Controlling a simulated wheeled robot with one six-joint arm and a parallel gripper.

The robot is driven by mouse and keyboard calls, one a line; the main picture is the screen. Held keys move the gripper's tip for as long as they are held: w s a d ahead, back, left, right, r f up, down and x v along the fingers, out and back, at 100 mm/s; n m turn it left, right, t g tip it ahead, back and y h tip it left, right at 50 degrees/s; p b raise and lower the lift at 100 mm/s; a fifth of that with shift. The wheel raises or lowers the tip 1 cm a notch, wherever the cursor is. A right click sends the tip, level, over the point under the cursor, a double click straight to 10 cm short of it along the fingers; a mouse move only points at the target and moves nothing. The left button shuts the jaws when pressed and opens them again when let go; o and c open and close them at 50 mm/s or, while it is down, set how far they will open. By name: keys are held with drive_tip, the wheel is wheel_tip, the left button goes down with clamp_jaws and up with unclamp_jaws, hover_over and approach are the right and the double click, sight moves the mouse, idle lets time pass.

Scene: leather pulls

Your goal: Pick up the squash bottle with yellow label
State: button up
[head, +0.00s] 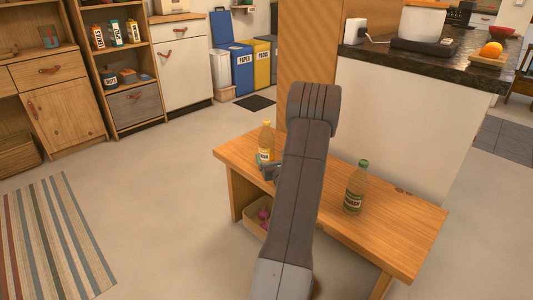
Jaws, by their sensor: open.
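A bottle with a yellow label (265,143) and a yellowish cap stands upright on the left part of a wooden bench (390,232). A second bottle with a green cap and dark green label (356,188) stands upright on the bench to the right of my arm. My gripper (268,170) shows only in part at the left of my arm. It is just in front of the yellow-label bottle's lower part and overlaps it in the picture. Its jaws are open; whether they touch the bottle I cannot tell. Most of the gripper is hidden behind my arm.
A wooden post and white counter with a dark top (430,62) stand behind the bench. A box with something purplish (255,217) sits under the bench. Shelves and cabinets (65,115) line the left, with a striped rug (52,240) in front. The floor between is clear.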

sight(269, 153)
drive_tip(key=shift+w+a+f, duration=0.15)
drive_tip(key=shift+w+a, duration=0.05)
drive_tip(key=shift+w, duration=0.4)
drive_tip(key=shift+w+a+f, duration=0.15)
drive_tip(key=shift+w, duration=0.4)
drive_tip(key=b+x, duration=0.1)
drive_tip(key=x, duration=0.3)
drive_tip(key=shift+b, duration=0.4)
drive_tip(key=shift+w+a, duration=0.15)
drive_tip(key=shift+w, duration=0.45)
drive_tip(key=shift+r, duration=0.1)
drive_tip(key=c, duration=1.3)
